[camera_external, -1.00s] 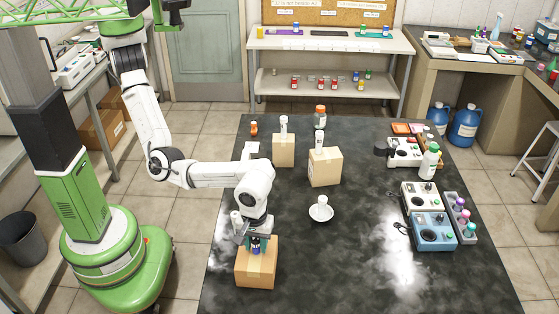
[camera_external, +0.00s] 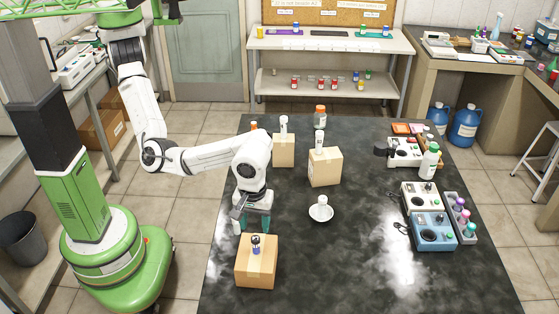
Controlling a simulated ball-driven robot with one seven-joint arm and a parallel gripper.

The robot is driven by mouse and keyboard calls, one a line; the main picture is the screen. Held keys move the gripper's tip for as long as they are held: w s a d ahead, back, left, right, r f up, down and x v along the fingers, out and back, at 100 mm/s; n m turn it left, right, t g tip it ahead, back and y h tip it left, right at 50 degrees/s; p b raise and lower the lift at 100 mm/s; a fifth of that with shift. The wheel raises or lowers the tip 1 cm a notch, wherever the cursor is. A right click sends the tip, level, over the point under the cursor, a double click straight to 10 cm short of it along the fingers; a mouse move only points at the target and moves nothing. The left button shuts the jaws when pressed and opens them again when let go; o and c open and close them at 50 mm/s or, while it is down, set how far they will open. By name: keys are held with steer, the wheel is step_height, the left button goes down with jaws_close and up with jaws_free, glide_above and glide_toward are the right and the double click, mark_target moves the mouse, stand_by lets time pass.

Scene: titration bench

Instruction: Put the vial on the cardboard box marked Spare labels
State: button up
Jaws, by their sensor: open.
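A small vial (camera_external: 256,244) with a dark blue cap stands upright on top of the front cardboard box (camera_external: 257,272). No marking on this box is legible, so I cannot tell whether it reads Spare labels. My gripper (camera_external: 254,225) is open and empty, just behind and above the vial, apart from it. Two more cardboard boxes stand farther back: the back left box (camera_external: 283,155) and the back middle box (camera_external: 325,171). Their markings are too small to read. White bottles stand on or close behind them.
A white dish (camera_external: 321,214) with a small white item stands mid-table. A blue instrument (camera_external: 433,231), a cream instrument (camera_external: 422,197) and a white bottle (camera_external: 429,161) line the right side. An orange-capped bottle (camera_external: 320,114) stands at the back. The black table (camera_external: 345,270) is clear at front centre.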

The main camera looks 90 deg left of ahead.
mark_target(256, 238)
steer(key=shift+r+p, duration=0.5)
steer(key=shift+r, duration=1.1)
